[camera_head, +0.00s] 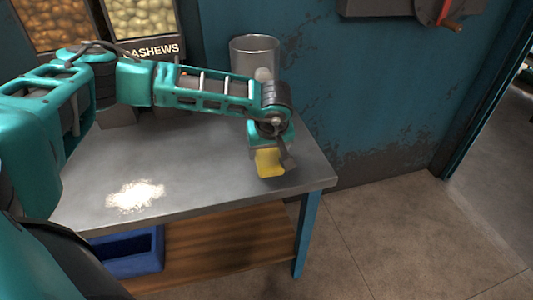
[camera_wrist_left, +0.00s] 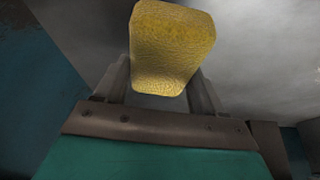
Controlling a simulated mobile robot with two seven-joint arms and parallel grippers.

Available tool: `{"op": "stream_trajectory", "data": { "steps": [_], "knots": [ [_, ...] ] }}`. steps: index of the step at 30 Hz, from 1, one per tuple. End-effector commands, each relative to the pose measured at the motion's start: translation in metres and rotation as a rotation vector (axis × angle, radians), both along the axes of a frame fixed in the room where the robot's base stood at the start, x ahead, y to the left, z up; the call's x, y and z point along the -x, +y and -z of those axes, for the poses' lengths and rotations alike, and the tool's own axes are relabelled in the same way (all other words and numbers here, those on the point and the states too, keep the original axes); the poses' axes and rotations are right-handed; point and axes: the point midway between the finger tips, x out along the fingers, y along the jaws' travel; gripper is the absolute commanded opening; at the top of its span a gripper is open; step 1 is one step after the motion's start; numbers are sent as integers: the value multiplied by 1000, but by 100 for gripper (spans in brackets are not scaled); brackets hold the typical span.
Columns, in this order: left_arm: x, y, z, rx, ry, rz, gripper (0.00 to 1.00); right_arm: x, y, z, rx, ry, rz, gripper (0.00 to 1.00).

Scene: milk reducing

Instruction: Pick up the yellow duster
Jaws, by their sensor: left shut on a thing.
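The yellow duster (camera_head: 268,162) is a small sponge-like block near the right end of the grey metal table in the head view. My left gripper (camera_head: 272,153) reaches down over it and is shut on it. In the left wrist view the duster (camera_wrist_left: 172,45) sits between the two fingers of my left gripper (camera_wrist_left: 160,88), with its yellow face toward the camera. I cannot tell whether the duster touches the tabletop. My right gripper is not in view.
A patch of white powder (camera_head: 135,195) lies on the table (camera_head: 205,195) at the front left. A clear cylindrical container (camera_head: 254,52) stands behind my left arm. Bins of nuts (camera_head: 143,18) are at the back left. A blue crate (camera_head: 130,252) sits on the wooden lower shelf (camera_head: 230,245).

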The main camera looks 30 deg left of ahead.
Motion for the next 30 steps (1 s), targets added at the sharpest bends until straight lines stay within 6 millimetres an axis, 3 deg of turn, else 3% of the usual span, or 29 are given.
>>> {"op": "stream_trajectory", "data": {
  "steps": [15,21,30],
  "knots": [
    [100,-99,4,2,8,11,39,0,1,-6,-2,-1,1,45],
    [119,-117,4,1,6,7,39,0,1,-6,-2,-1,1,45],
    [125,-122,4,0,5,4,39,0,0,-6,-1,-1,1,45]
  ]
}}
